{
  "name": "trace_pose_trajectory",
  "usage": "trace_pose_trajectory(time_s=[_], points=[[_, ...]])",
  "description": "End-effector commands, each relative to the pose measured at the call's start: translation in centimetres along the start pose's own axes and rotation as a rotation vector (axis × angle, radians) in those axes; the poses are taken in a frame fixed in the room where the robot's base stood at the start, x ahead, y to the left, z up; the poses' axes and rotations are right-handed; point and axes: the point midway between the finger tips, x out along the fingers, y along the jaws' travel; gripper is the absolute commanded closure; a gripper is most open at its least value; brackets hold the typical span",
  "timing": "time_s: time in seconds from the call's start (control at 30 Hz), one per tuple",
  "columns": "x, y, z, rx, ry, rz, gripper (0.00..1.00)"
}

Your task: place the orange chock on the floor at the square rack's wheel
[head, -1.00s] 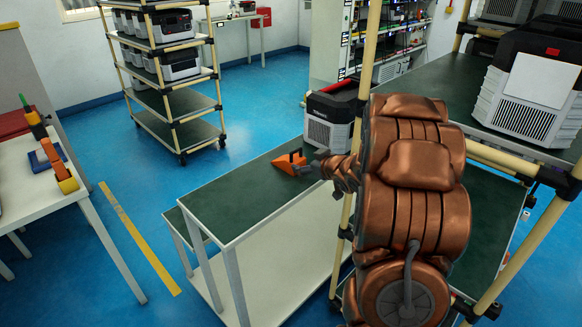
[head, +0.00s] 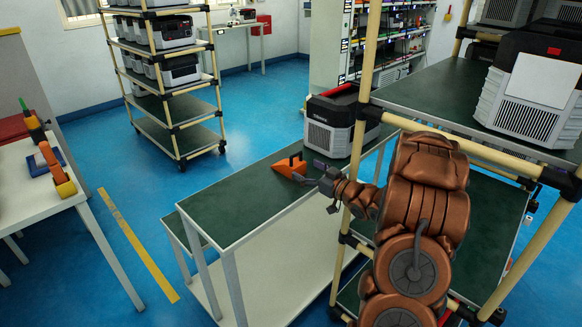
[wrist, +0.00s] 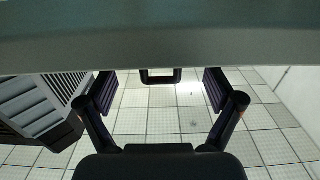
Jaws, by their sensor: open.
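The orange chock (head: 288,167), a wedge with a dark handle, sits on the green top of a white-framed bench in the head view. My gripper (head: 312,178) is just right of it, low over the bench top. It is open; whether it touches the chock is unclear. In the wrist view, my gripper's (wrist: 162,105) two dark fingers are spread, and no orange shows between them. A wheeled rack (head: 172,110) with cream posts stands at the back left, with dark casters on blue floor. Another cream-post rack (head: 358,120) stands close at right. Which is the square rack is unclear.
A grey power unit (head: 332,128) stands on the bench behind the chock. It may be the vented box (wrist: 45,105) at left in the wrist view. A white table (head: 40,195) stands at left. Blue floor (head: 125,165) is open between table and rear rack, with a yellow strip (head: 135,245).

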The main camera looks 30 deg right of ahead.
Motion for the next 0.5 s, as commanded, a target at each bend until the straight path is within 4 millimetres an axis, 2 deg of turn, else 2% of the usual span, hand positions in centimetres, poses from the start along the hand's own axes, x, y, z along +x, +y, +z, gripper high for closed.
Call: trace_pose_trajectory(time_s=[0.3,0.5], points=[[3.4,-0.1,-0.2,-0.001,-0.002,-0.002,0.08],[4.9,-0.1,-0.2,0.0,0.0,0.0,0.08]])
